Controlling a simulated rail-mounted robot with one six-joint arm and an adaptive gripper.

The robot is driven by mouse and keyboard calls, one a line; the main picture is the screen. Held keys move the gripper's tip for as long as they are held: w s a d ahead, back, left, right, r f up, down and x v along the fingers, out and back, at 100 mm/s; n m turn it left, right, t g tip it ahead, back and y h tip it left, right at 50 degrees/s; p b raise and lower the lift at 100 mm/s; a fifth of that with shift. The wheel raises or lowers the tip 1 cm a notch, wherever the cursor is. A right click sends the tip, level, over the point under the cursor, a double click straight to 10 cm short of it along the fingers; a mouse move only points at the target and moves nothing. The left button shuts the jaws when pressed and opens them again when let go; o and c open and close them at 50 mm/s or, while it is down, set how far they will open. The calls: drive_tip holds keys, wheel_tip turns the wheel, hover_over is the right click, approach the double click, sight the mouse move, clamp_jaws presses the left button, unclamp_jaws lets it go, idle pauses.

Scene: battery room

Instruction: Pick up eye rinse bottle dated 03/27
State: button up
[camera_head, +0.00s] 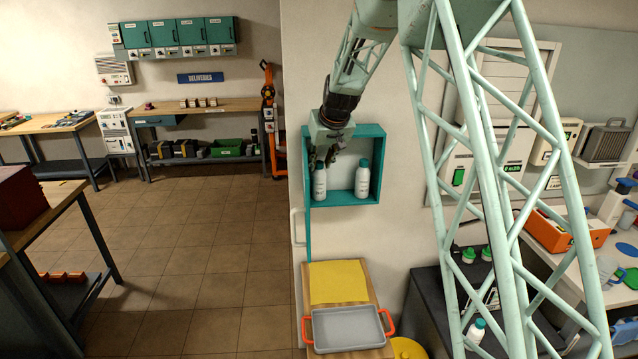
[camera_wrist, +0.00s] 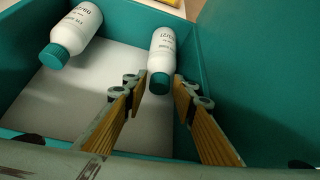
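Two white bottles with teal caps stand in a teal wall box (camera_head: 344,132). The left bottle (camera_head: 320,185) is below my gripper (camera_head: 326,154), which partly hides its top. The right bottle (camera_head: 362,180) stands apart from it. In the wrist view the order is reversed: the bottle at my fingers (camera_wrist: 162,48) has an upside-down label that seems to read 03/27. The other bottle (camera_wrist: 76,28) is at upper left, its date unclear. My gripper (camera_wrist: 160,88) is open, its fingertips either side of the near bottle's cap, with gaps visible.
The box walls close in around the bottles; one teal wall (camera_wrist: 262,70) is close to my right finger in the wrist view. Below the box are a yellow mat (camera_head: 338,281) and a grey tray with orange handles (camera_head: 348,329). Another white bottle (camera_head: 476,331) stands at lower right.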

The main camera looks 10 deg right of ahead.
drive_tip(key=shift+x, duration=0.75)
clamp_jaws()
